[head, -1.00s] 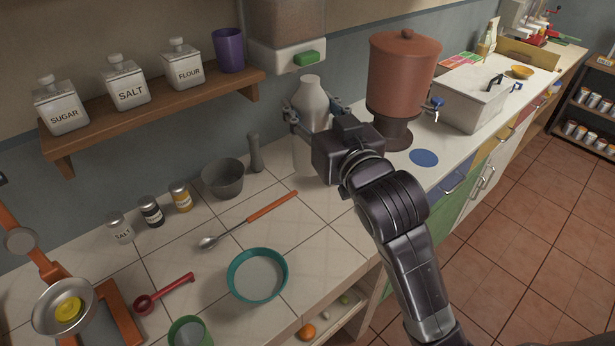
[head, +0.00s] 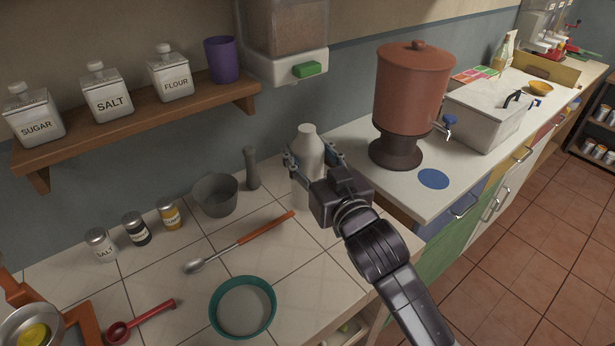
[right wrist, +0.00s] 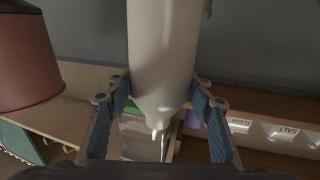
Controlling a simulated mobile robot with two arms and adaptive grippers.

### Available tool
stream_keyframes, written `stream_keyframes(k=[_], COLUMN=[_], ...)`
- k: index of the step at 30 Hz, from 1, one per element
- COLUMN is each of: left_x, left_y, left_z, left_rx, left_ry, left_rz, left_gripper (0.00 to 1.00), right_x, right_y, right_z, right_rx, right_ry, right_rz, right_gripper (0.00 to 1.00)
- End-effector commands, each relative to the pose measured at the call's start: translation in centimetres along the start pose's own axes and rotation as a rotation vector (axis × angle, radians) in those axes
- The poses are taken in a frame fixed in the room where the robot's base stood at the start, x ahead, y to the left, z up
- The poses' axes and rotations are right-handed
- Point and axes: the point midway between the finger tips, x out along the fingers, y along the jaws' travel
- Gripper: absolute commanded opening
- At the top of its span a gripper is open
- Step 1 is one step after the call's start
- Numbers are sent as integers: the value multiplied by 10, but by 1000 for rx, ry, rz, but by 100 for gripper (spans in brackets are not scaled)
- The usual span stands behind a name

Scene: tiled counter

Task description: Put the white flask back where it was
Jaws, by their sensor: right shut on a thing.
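The white flask (head: 308,148) is upright at the back of the tiled counter, right of the grey pestle (head: 251,169). My right gripper (head: 313,163) is shut on its body, one finger on each side. In the right wrist view the flask (right wrist: 163,50) appears upside down between the two blue-padded fingers (right wrist: 161,98). I cannot tell whether its base touches the tiles, since the gripper hides part of it. My left gripper is not in view.
A terracotta dispenser (head: 411,95) and a blue disc (head: 433,178) are on the white counter to the right. A grey mortar (head: 215,197), a spoon (head: 240,242) and a teal bowl (head: 243,306) are to the left. A wall shelf (head: 135,122) holds jars.

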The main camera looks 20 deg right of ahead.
Motion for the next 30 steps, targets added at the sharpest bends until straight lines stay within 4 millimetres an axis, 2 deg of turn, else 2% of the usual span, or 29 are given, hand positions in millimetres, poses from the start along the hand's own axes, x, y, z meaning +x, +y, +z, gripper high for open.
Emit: stream_keyframes(k=[7, 12, 15, 27, 28, 30], left_x=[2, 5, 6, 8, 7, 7], left_y=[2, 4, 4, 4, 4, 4], left_z=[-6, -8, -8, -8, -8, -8], left_rx=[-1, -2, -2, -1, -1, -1], left_ry=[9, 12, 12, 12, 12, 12], left_rz=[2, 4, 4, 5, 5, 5], left_gripper=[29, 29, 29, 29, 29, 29], right_x=[0, 1, 1, 1, 1, 1], right_y=[0, 0, 0, 0, 0, 0], right_z=[20, 47, 55, 59, 61, 61], right_rx=[0, 0, -1, 0, 0, 0], right_ry=[6, 4, 6, 8, 2, 2], right_rz=[0, 0, -1, -1, 0, 0], right_gripper=[6, 6, 6, 6, 51, 59])
